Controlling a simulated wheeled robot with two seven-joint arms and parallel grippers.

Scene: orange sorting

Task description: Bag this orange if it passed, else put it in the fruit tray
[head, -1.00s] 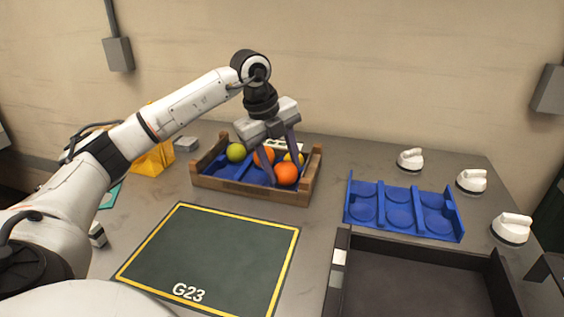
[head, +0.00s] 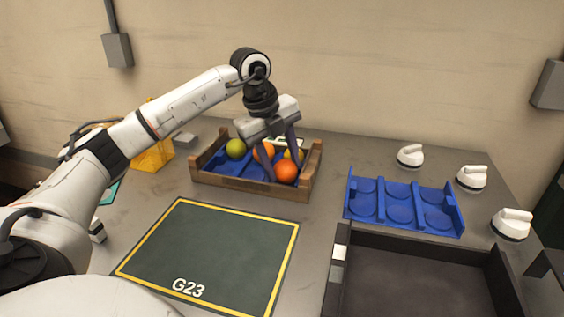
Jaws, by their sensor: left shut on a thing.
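My left gripper (head: 284,171) reaches down into a wooden crate (head: 250,187) with a blue insert. Its two dark fingers are on either side of the front orange (head: 287,173) and shut on it. The orange is still low in the crate. Behind the fingers are another orange (head: 263,151), partly hidden, and a yellow-orange fruit (head: 299,155). A green fruit (head: 236,149) sits at the crate's left. A yellow bag-like object (head: 153,155) stands left of the crate, partly hidden by my left arm. An empty blue tray (head: 400,214) with round hollows lies to the right. My right gripper is not in view.
A dark mat (head: 215,250) with a yellow border, marked G23, lies clear in front of the crate. A black open bin (head: 425,247) is at the lower right. Several white knobbed objects (head: 472,179) stand along the right side. A small grey block (head: 184,140) lies behind the crate's left.

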